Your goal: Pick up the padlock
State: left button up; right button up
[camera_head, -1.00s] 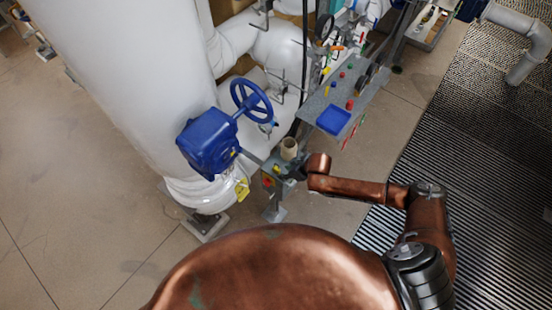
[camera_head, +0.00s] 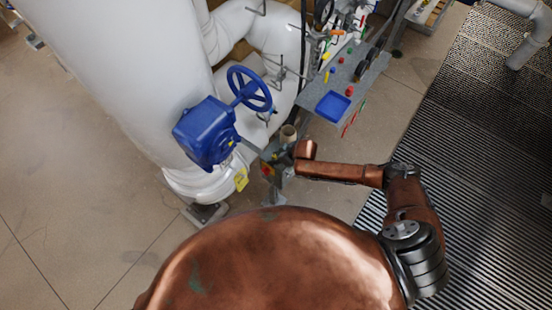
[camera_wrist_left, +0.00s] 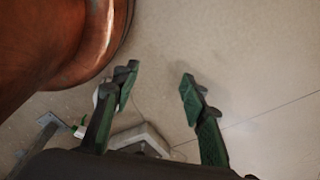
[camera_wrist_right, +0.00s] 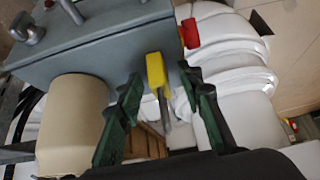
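No padlock shows clearly. A small yellow piece with a grey metal part (camera_wrist_right: 156,72) stands at the edge of a grey box (camera_wrist_right: 95,40) in the right wrist view; I cannot tell if it is the padlock. A red piece (camera_wrist_right: 190,33) is beside it on the right. My right gripper (camera_wrist_right: 160,84) is open, with the yellow piece seen between its fingertips; contact cannot be told. In the head view my right gripper (camera_head: 284,157) is small and dark beside the box. My left gripper (camera_wrist_left: 158,78) is open and empty above the floor.
A beige cylinder (camera_wrist_right: 75,125) stands by the grey box. A blue valve wheel (camera_head: 249,89) and blue gearbox (camera_head: 205,134) are on the white pipe (camera_head: 130,70). A grey panel with a blue tray (camera_head: 332,107) is to the right. A yellow tag (camera_head: 241,179) hangs near the pipe base.

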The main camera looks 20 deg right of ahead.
aim_at(276, 157)
jog(key=c, duration=0.7)
grip_shut()
jog(key=shift+r, duration=0.4)
notch_tip(276, 157, up, 3)
jog(key=shift+f, duration=0.1)
pick_arm(q)
jog(key=shift+s+r+p, duration=0.7)
jog(key=shift+s+p, duration=0.05)
jog(key=shift+s, duration=0.1)
pick_arm(e)
jog(key=s+r, duration=0.9)
jog(key=s, duration=0.5)
jog(key=shift+a+r, duration=0.25)
jog(key=shift+a, duration=0.1)
